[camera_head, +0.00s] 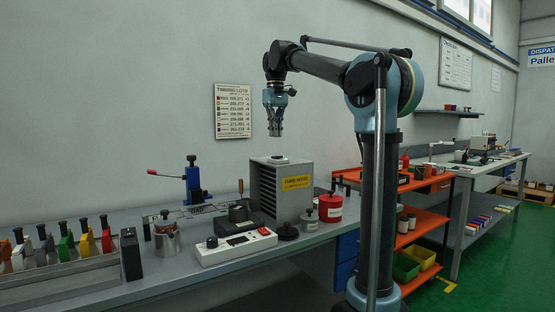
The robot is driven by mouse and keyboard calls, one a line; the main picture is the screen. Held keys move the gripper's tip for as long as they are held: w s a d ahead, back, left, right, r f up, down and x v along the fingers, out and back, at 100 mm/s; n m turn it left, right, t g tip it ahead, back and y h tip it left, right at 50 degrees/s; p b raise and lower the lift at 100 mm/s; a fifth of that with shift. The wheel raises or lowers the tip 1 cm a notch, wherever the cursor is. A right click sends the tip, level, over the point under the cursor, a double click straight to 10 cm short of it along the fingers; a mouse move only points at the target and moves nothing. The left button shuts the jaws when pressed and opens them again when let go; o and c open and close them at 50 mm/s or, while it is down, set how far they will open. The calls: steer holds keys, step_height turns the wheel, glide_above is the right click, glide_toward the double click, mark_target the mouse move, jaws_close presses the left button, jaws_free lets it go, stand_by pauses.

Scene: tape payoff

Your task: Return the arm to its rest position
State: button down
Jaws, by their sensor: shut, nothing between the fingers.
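My gripper (276,131) hangs pointing down in the upper middle of the head view, in front of the wall. It is shut, with nothing between its fingers. It is above the bench (135,284) and over the grey slatted fume hood box (283,190), apart from it. My arm is raised and bent, reaching left from the column. No other object is in contact with my gripper.
On the bench are a white control box (236,247), a metal pot (166,239), a blue press (193,184), a red canister (330,207) and several coloured dispensers at left. An orange shelf cart (424,219) stands behind my column. Green floor is clear at right.

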steer(key=shift+d, duration=0.1)
steer(key=s+d+f+m+t, duration=0.1)
steer(key=s+d+f+m, duration=0.2)
steer(key=s+d+f, duration=1.25)
steer(key=s+d+f+m, duration=0.1)
steer(key=s+d+f, duration=0.1)
steer(key=s+f, duration=0.3)
steer(key=s+d+f+m, duration=0.1)
steer(key=s+f, duration=0.5)
steer(key=f, duration=0.8)
steer(key=s+d+f+m+t, duration=0.1)
steer(key=s+d+f, duration=0.2)
steer(key=f, duration=0.7)
steer(key=shift+s+f+m, duration=0.2)
steer(key=shift+s+m, duration=0.1)
steer(key=shift+s, duration=0.9)
steer(key=shift+w+f, duration=0.2)
steer(key=shift+w, duration=0.3)
